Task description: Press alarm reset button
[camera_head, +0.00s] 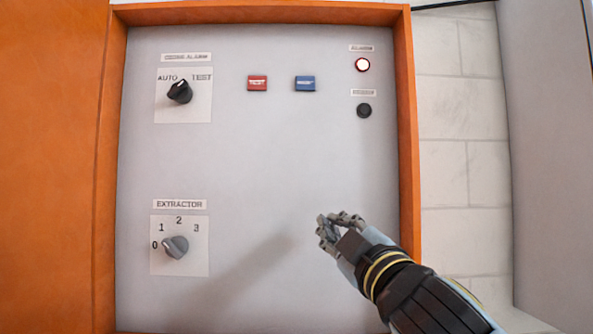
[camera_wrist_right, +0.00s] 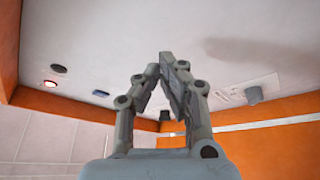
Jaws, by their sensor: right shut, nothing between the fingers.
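The grey control panel (camera_head: 260,150) has a black round button (camera_head: 364,110) at its upper right, under a small label too blurred to read surely. I cannot tell by label which is the alarm reset. My right gripper (camera_head: 327,226) is shut and empty, in front of the panel's lower right, below the black button. In the right wrist view, the gripper (camera_wrist_right: 161,67) points at the panel, with the black button (camera_wrist_right: 59,68) at left. My left gripper is out of view.
An orange frame (camera_head: 408,150) surrounds the panel. A black AUTO/TEST knob (camera_head: 179,91) is at upper left and a grey EXTRACTOR knob (camera_head: 175,246) at lower left. The panel's middle is bare. A pale tiled wall (camera_head: 460,150) is at right.

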